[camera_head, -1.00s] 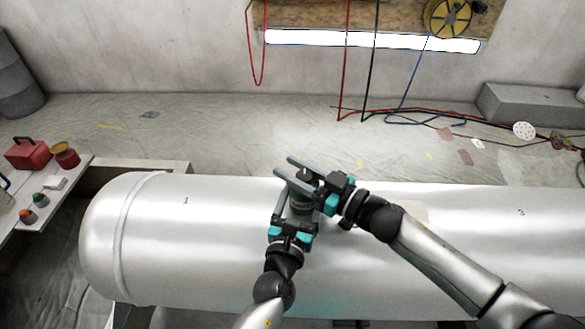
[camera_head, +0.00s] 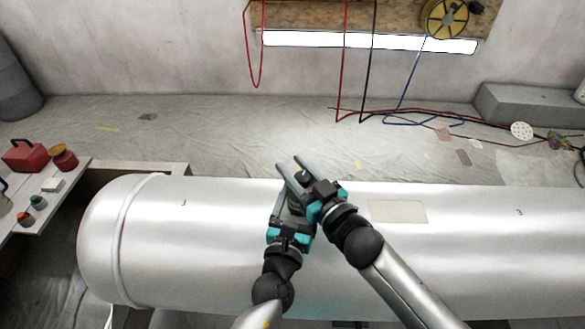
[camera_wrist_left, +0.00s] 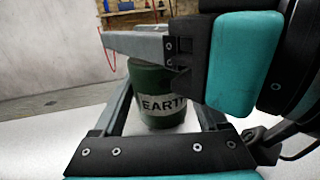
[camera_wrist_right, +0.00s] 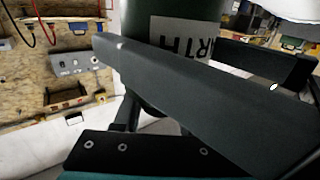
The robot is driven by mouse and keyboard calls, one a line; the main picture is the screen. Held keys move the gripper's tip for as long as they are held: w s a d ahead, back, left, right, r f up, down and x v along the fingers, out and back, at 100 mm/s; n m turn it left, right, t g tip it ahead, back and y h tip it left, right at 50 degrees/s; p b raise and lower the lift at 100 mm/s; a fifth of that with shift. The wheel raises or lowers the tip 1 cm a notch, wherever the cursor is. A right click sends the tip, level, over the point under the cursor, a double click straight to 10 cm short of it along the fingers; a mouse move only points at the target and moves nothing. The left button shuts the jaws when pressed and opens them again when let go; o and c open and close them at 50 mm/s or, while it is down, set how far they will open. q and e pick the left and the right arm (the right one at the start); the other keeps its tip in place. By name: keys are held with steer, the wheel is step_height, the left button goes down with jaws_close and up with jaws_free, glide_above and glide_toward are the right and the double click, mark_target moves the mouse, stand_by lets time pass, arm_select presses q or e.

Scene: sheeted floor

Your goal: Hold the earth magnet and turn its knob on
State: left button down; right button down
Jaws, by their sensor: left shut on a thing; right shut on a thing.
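The earth magnet (camera_head: 296,207) is a dark green cylinder standing on the silver tank. Its white label reads EARTH in the left wrist view (camera_wrist_left: 160,90); part of the label shows in the right wrist view (camera_wrist_right: 185,40). My left gripper (camera_head: 296,204) is shut around the magnet's body, one finger on each side. My right gripper (camera_head: 290,164) is shut on the dark knob (camera_head: 302,176) at the magnet's top, its fingers crossing above the left hand. The fingers hide most of the knob, so its setting cannot be told.
The large silver tank (camera_head: 170,235) lies across the foreground, with a beige patch (camera_head: 398,211) right of the magnet. A side table (camera_head: 75,180) with a red box (camera_head: 24,155) and small jars stands at left. Cables hang behind; the sheeted floor between is largely clear.

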steer(key=shift+w+d+r+m+t+h, duration=0.1)
steer(key=shift+m+t+h, duration=0.2)
steer(key=shift+m+h, duration=0.2)
steer(key=shift+w+d+m+t+h, duration=0.1)
steer(key=shift+m+t+h, duration=0.25)
steer(key=shift+h, duration=0.25)
steer(key=shift+c, duration=2.2)
jaws_free()
steer(key=shift+s, duration=0.1)
steer(key=shift+s+d, duration=0.35)
steer(key=shift+s, duration=0.15)
steer(key=v, duration=1)
steer(key=shift+s, duration=0.4)
steer(key=shift+d, duration=0.1)
